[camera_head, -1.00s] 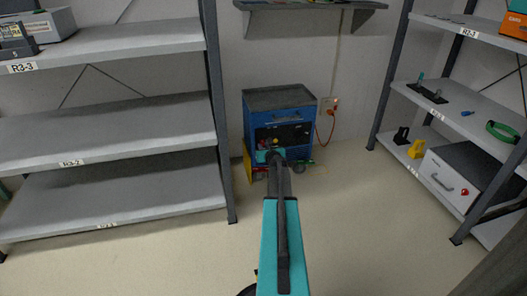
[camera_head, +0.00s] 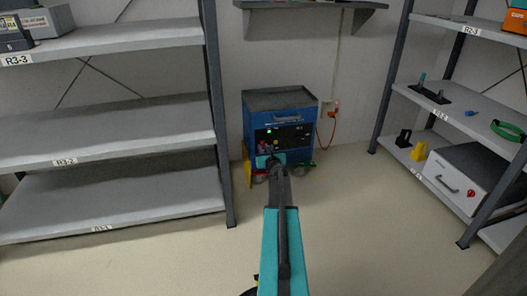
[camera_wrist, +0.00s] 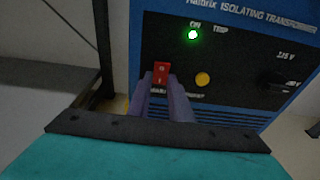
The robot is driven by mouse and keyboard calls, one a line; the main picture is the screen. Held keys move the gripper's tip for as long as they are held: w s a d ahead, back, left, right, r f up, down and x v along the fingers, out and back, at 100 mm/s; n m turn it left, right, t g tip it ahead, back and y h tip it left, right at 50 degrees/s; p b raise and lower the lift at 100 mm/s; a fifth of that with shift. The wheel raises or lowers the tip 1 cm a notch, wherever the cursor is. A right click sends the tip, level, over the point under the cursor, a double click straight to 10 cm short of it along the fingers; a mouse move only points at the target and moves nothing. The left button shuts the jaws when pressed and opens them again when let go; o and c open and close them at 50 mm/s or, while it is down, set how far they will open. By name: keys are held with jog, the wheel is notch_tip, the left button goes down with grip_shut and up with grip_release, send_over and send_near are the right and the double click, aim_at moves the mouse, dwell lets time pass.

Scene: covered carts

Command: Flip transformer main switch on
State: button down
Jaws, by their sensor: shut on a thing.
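The blue isolating transformer (camera_head: 250,122) stands on the floor against the back wall. Its dark front panel also fills much of the wrist view (camera_wrist: 237,48). The red main switch (camera_wrist: 162,70) sits low on the panel. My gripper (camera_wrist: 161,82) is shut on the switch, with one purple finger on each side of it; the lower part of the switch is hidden. A green lamp (camera_wrist: 193,35) marked ON is lit above, and shows small in the head view (camera_head: 269,130). A yellow round button (camera_wrist: 202,79) is to the right of the switch. My gripper (camera_head: 268,160) is at the panel's lower left.
A wall shelf (camera_head: 310,5) hangs above. An orange cable (camera_head: 318,135) runs to the wall socket. The floor in front is clear.

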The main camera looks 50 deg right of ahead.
jog(key=shift+a+f, duration=0.1)
jog(key=shift+a, duration=0.15)
jog(key=c, duration=1.7)
grip_release()
jog(key=shift+o, duration=0.6)
jog(key=shift+d, duration=0.1)
jog(key=shift+s, duration=0.1)
jog(key=p+v, duration=0.3)
jog(key=v, duration=1)
jog(key=shift+s+a+p, duration=0.2)
jog(key=shift+a+p, duration=0.1)
